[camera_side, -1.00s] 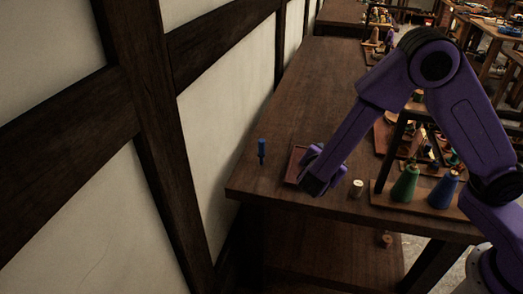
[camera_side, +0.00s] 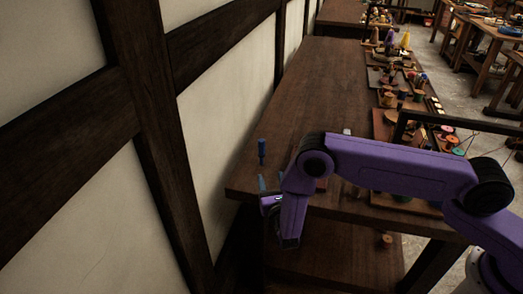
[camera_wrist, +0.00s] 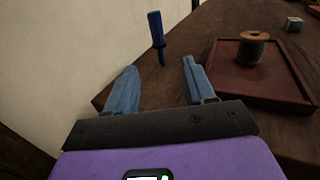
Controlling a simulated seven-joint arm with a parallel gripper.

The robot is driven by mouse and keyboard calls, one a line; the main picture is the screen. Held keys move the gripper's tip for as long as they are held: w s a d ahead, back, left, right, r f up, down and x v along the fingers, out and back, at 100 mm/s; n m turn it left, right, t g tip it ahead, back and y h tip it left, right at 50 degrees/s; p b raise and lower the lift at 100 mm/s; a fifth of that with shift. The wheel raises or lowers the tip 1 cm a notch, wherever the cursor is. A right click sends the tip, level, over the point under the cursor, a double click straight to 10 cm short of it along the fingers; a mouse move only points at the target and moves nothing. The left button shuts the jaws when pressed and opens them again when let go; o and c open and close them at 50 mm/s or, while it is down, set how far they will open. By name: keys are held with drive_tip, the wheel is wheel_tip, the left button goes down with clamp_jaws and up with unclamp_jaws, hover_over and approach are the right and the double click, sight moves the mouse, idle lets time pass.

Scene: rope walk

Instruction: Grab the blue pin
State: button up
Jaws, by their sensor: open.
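The blue pin (camera_side: 262,150) stands upright near the left end of the wooden table, close to the wall, in the side view. In the wrist view the blue pin (camera_wrist: 156,38) stands ahead of my gripper, in line with the gap between its fingers and apart from them. My gripper (camera_wrist: 158,78) is open and empty, its two blue-grey fingers spread. In the side view my gripper (camera_side: 272,188) is at the table's near edge, just below and in front of the pin in the picture.
A red-brown tray (camera_wrist: 280,87) with a spool (camera_wrist: 253,48) lies right of my gripper. A small grey block (camera_wrist: 293,24) sits behind it. The pale wall (camera_side: 215,120) rises close left of the pin. The table (camera_side: 315,90) is bare behind the pin.

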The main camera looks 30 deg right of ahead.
sight(262, 151)
drive_tip(key=x, duration=0.9)
drive_tip(key=shift+w, duration=0.2)
drive_tip(key=shift+r+x, duration=0.1)
drive_tip(key=shift+x, duration=1.3)
drive_tip(key=shift+r+x, duration=0.15)
drive_tip(key=shift+x, duration=1.25)
drive_tip(key=shift+a, duration=0.15)
drive_tip(key=c, duration=1)
